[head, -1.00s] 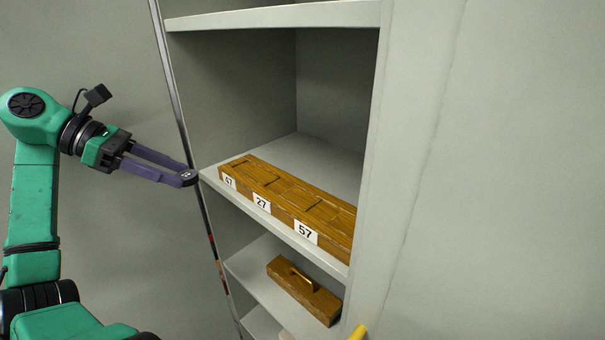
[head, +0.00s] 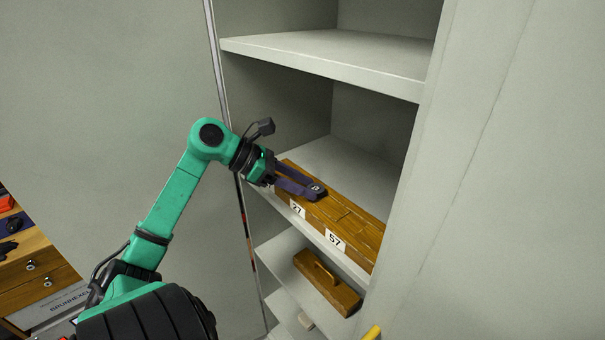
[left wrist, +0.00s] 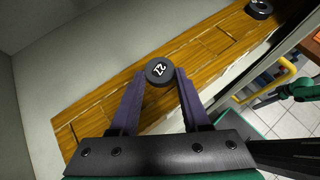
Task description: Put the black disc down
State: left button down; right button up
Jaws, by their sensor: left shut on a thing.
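The black disc (left wrist: 159,71) has a white number that looks like 27. My left gripper (head: 316,190) is shut on it at its fingertips; the disc also shows in the head view (head: 317,188). The gripper reaches over a long wooden block (head: 357,226) on the cabinet shelf, which carries labels including 27 (head: 297,209) and 57 (head: 335,240). The block also shows in the left wrist view (left wrist: 110,98), with shallow recesses in its top. Whether the disc touches the block I cannot tell. My right gripper is out of view.
Another black disc (left wrist: 258,8) is at the block's far right in the left wrist view. A shelf (head: 330,60) lies above. A wooden piece with a handle (head: 328,282) lies on the shelf below. A yellow handle (head: 373,332) is at lower right.

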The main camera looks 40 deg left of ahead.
pick_arm(q)
jog(key=shift+f, duration=0.2)
jog(key=shift+c, duration=1.8)
grip_release()
jog(key=shift+a+r, duration=0.1)
jog(key=shift+r, duration=0.05)
jog(key=b+v, duration=0.1)
jog(key=v, duration=0.1)
jog(key=b+v, duration=0.2)
jog(key=shift+s+a+f, duration=0.1)
jog(key=shift+f, duration=0.2)
jog(key=b+v, duration=0.2)
jog(key=v, duration=0.6)
jog(key=shift+r+b, duration=0.25)
jog(key=shift+b, duration=0.1)
